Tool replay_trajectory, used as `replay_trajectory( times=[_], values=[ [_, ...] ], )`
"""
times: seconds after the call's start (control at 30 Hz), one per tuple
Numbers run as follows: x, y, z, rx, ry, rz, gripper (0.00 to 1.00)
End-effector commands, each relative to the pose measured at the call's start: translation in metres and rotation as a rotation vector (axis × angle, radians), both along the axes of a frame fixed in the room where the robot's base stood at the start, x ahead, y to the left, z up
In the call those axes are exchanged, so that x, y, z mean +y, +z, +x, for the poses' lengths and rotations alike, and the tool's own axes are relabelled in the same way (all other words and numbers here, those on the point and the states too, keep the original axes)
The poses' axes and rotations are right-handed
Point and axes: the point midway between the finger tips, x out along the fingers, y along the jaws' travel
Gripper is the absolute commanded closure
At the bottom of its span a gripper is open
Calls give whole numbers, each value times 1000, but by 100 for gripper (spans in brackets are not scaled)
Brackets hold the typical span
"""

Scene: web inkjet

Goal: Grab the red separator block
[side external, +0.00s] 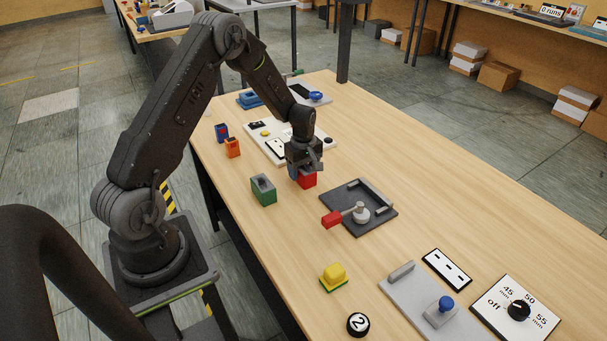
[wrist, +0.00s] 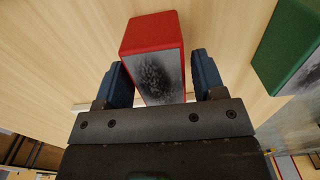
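The red separator block (side external: 308,181) stands on the wooden table, partly hidden by my gripper in the side view. In the wrist view the red block (wrist: 152,32) has a red top and a grey face with a dark smudge. My gripper (side external: 304,170) is right at the block. In the wrist view the two blue fingers of my gripper (wrist: 158,82) are spread on either side of the block. A gap shows between the block and each finger, so the gripper is open around its near part.
A green block (side external: 263,190) stands left of my gripper; it also shows in the wrist view (wrist: 290,45). A dark tray (side external: 345,222) with a red-handled lever (side external: 332,219) lies to the right. Orange (side external: 233,148) and blue (side external: 222,132) blocks stand behind, and a yellow block (side external: 334,275) in front.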

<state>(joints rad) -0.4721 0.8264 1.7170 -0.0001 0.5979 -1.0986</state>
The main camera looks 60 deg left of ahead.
Motion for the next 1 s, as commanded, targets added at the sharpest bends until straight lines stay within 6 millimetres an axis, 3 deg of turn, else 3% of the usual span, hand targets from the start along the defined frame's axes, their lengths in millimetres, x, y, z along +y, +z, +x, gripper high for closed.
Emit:
replay_trajectory(
  times=[0.47,0.77,1.0],
  values=[
    [0,0,0,0,0,0,82],
    [0,3,0,-1,0,0,83],
    [0,28,1,-5,0,2,83]
  ],
)
